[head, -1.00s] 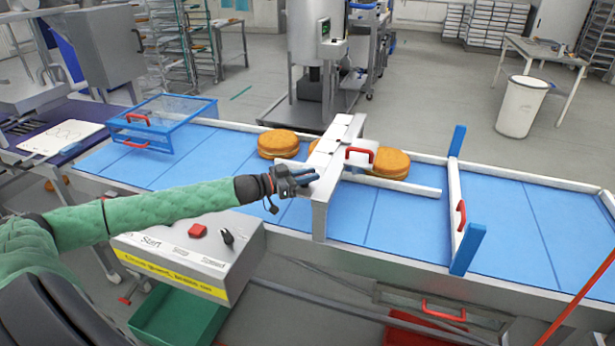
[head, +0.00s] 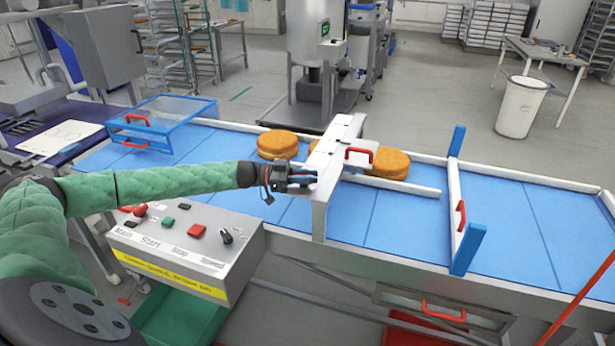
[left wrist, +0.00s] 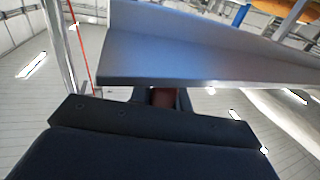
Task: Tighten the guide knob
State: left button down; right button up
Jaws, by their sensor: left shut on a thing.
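My left gripper (head: 302,178) is at the near side of the metal guide bridge (head: 320,215) that spans the blue conveyor. In the left wrist view, a dark reddish piece (left wrist: 163,97) sits between my fingers, just under the bridge's metal edge (left wrist: 200,70). I take it to be the guide knob; my fingers are shut on it and cover it in the head view. A pale guide rail (head: 400,186) runs right from the bridge along the belt. My right gripper is not in view.
Round golden cakes (head: 277,144) lie on the belt (head: 390,220) on both sides of the bridge. A control box (head: 190,240) with buttons stands below my left arm. A blue guard (head: 165,108) is at the left, and a white gate with blue posts (head: 457,200) at the right.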

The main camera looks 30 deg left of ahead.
pick_arm(q)
jog(key=shift+m+g+h, duration=0.3)
jog(key=shift+m+g, duration=0.2)
jog(key=shift+g, duration=0.2)
jog(key=shift+m+g+h, duration=0.3)
jog(key=shift+m+g, duration=0.2)
jog(key=shift+g, duration=0.3)
jog(key=shift+s+m+g+b, duration=0.1)
jog(key=shift+m+g+b, duration=0.35)
jog(key=shift+g, duration=0.25)
jog(key=shift+h, duration=0.3)
jog(key=shift+d, duration=0.1)
jog(key=c, duration=1.3)
grip_release()
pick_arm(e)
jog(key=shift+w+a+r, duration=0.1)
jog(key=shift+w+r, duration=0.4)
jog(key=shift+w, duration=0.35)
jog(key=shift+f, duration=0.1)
